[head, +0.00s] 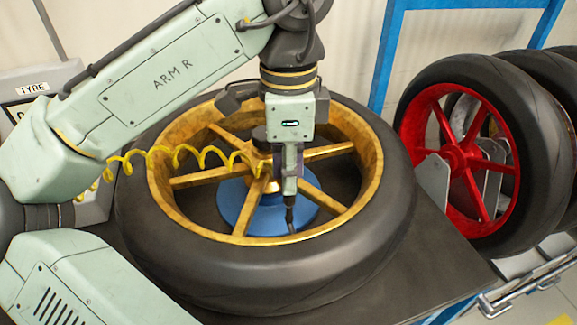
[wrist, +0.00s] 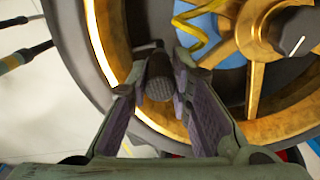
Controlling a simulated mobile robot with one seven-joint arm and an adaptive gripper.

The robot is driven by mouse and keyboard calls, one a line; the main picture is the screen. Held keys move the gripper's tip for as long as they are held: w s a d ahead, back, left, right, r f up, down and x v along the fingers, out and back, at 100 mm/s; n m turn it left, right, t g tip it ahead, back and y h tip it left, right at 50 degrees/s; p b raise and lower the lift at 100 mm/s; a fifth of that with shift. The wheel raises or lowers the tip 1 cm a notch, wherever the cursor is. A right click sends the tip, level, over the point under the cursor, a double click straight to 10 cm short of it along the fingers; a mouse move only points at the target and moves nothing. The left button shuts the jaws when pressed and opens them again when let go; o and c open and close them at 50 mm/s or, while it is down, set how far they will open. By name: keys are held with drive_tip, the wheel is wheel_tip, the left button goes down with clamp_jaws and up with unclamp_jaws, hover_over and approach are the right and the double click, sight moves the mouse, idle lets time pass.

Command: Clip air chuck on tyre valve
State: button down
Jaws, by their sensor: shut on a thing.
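My gripper (head: 290,178) points down inside the near part of a gold-spoked wheel (head: 170,182) with a black tyre (head: 380,240), lying flat. It is shut on the dark air chuck (head: 290,212), whose narrow tip points down near the inner face of the front rim. The yellow coiled hose (head: 190,152) runs from the left toward the gripper. In the wrist view, the chuck's dark knurled body (wrist: 159,78) sits between my gripper's purple-padded fingers (wrist: 158,85). I cannot make out the tyre valve, nor whether the tip touches anything.
A blue round support (head: 235,205) shows beneath the hub, and a dark knob (wrist: 292,38) stands on the hub. Gold spokes flank my gripper. A red wheel (head: 465,160) and other tyres stand in a rack at right. A box labelled TYRE (head: 32,88) is at left.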

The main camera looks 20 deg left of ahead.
drive_tip(key=shift+f, duration=0.5)
idle(1.7)
drive_tip(key=c, duration=1.4)
unclamp_jaws()
drive_tip(key=shift+o, duration=0.3)
drive_tip(key=o, duration=0.4)
wheel_tip(320, 180, up, 5)
drive_tip(key=p, duration=0.6)
drive_tip(key=shift+r, duration=1)
